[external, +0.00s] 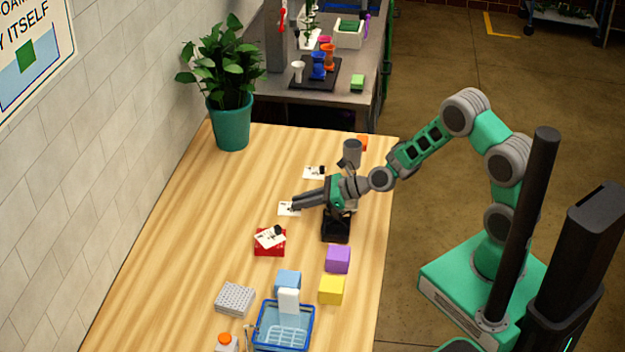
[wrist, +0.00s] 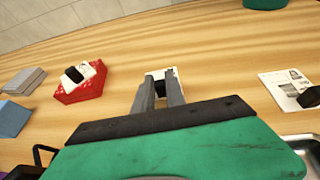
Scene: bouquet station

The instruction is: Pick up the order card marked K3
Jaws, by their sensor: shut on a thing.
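My gripper (external: 295,203) is low over the wooden table, its fingers shut on the black grip block (wrist: 160,88) of a white order card (external: 286,210). The card also shows between and behind the fingertips in the wrist view (wrist: 173,72). A second card (external: 312,172) lies flat on the table further back, at the right in the wrist view (wrist: 283,84). A third card (external: 267,238) lies on a red block (external: 270,249), to the left in the wrist view (wrist: 92,70). Each has a black block on it. The markings are too small to read, so I cannot tell which is K3.
A blue basket (external: 262,335), blue block (external: 288,279), yellow block (external: 332,290), purple block (external: 338,259) and grey perforated block (external: 235,299) stand at the near end. A potted plant (external: 232,122) stands at the far left corner. The table's left middle is clear.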

